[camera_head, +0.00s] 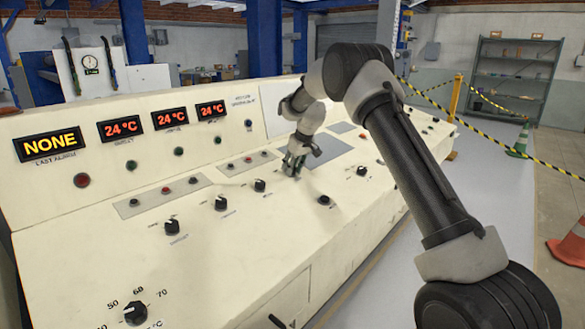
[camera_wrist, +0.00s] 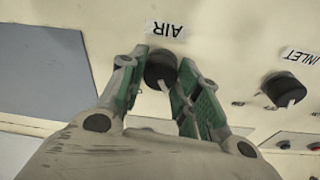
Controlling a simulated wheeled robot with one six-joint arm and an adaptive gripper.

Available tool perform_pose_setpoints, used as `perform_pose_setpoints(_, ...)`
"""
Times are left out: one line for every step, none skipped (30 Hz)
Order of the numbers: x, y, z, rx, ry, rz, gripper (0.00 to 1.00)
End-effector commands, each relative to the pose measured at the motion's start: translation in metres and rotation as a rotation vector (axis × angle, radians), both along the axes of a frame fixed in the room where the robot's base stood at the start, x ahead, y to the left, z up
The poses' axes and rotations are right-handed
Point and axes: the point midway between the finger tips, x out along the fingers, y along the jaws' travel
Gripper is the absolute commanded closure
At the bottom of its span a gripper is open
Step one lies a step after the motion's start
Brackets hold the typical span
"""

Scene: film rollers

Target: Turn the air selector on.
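The air selector is a black round knob (camera_wrist: 161,68) beside the printed AIR label (camera_wrist: 166,29), which appears upside down in the wrist view. A light pointer mark shows on the knob's lower side. My gripper (camera_wrist: 163,62) has one green-padded finger on each side of the knob. The fingertips are very near its sides; whether they press on it cannot be told. In the head view my gripper (camera_head: 294,164) is low over the sloping console (camera_head: 235,260), and it hides the air knob there.
Several other black knobs, including one at the front left (camera_head: 135,312), stand on the panel. A grey flat plate (camera_wrist: 45,75) lies left of the gripper.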

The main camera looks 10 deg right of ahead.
Motion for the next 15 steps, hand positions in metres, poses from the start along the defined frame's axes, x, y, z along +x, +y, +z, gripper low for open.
perform_pose_setpoints(-0.0001,-0.0001,0.0001,0.0,0.0,0.0,0.91)
perform_pose_setpoints(-0.0001,-0.0001,0.0001,0.0,0.0,0.0,0.91)
perform_pose_setpoints(-0.0001,-0.0001,0.0001,0.0,0.0,-0.001,0.91)
perform_pose_setpoints(-0.0001,-0.0001,0.0001,0.001,0.0,-0.002,0.91)
perform_pose_setpoints(-0.0001,-0.0001,0.0001,0.001,0.001,-0.003,0.91)
perform_pose_setpoints(-0.0002,0.0,0.0001,0.001,0.001,-0.007,0.91)
perform_pose_setpoints(-0.0002,0.0,0.0,0.002,0.002,-0.012,0.91)
perform_pose_setpoints(-0.0002,0.0,0.0,0.003,0.003,-0.017,0.91)
perform_pose_setpoints(-0.0003,-0.0001,0.0,0.005,0.005,-0.026,0.91)
perform_pose_setpoints(-0.0003,-0.0001,0.0,0.006,0.005,-0.034,0.91)
perform_pose_setpoints(-0.0004,-0.0001,-0.0001,0.008,0.007,-0.045,0.91)
perform_pose_setpoints(-0.0004,-0.0001,-0.0001,0.01,0.009,-0.06,0.91)
perform_pose_setpoints(-0.0005,-0.0001,-0.0002,0.013,0.011,-0.075,0.91)
perform_pose_setpoints(-0.0005,-0.0001,-0.0002,0.016,0.013,-0.09,0.91)
perform_pose_setpoints(-0.0005,-0.0001,-0.0002,0.021,0.016,-0.115,0.91)
